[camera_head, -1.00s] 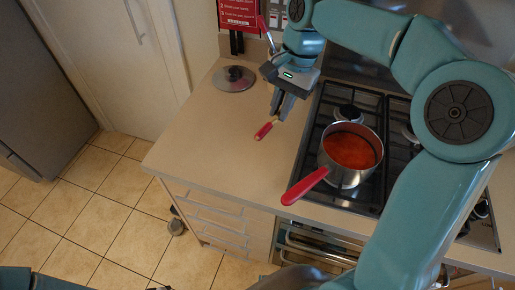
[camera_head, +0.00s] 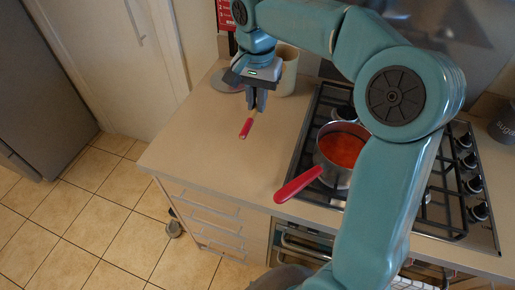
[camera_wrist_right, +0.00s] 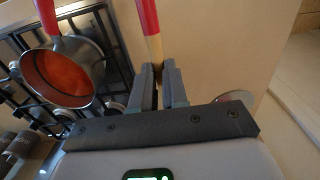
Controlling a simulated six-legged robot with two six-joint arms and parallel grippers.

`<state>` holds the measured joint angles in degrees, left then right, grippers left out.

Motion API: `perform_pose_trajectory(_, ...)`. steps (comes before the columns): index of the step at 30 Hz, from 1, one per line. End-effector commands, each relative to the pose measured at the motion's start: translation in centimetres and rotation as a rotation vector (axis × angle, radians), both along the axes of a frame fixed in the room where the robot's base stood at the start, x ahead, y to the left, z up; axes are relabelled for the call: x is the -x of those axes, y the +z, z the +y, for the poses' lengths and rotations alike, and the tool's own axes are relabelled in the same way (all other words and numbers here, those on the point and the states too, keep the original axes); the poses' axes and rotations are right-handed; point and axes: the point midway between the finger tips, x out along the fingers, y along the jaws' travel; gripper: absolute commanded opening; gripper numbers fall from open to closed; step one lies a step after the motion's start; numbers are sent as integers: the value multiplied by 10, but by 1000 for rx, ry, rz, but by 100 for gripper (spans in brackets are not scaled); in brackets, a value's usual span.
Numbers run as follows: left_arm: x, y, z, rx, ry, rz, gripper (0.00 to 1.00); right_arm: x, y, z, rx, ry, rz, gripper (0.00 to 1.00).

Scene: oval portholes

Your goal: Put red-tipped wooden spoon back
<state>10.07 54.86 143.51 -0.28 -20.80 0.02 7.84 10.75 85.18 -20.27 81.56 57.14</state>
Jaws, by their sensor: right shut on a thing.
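The red-tipped wooden spoon (camera_head: 246,128) hangs from my right gripper (camera_head: 257,101), red end down toward the camera, over the counter left of the stove. In the right wrist view my right gripper (camera_wrist_right: 158,75) is shut on the bare wooden part of the spoon (camera_wrist_right: 147,18), and the red end points away from the jaws. The spoon's other end is hidden by the gripper. A cream crock (camera_head: 288,75) stands on the counter just behind and right of the gripper, partly covered by my arm. My left gripper is out of view.
A pot of red sauce (camera_head: 340,150) sits on the black gas stove (camera_head: 300,165), its red handle (camera_head: 298,185) jutting over the counter front. A pot lid (camera_head: 222,82) lies at the back left, partly hidden. The counter front (camera_head: 200,150) is clear.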

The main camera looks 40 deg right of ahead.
Motion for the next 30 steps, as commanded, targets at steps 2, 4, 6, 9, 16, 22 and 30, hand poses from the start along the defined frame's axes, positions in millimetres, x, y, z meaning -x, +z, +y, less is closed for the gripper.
perform_pose_trajectory(2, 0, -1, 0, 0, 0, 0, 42, 1, -13, -1, 1, -2, 4, 0)
perform_pose_trajectory(4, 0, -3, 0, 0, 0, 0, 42, 3, -31, -2, 0, -5, 7, 0)
perform_pose_trajectory(6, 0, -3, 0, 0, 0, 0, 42, 3, -52, -2, -1, -6, 7, 0)
perform_pose_trajectory(9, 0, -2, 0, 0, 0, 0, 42, 3, -82, -3, 0, -6, 8, 0)
perform_pose_trajectory(16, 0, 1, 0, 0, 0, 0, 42, 3, -139, -2, 0, -5, 6, 0)
perform_pose_trajectory(22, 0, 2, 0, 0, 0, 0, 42, 2, -159, -2, 0, -4, 4, 0)
perform_pose_trajectory(30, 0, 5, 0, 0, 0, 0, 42, 2, -196, -1, 0, -2, 2, 0)
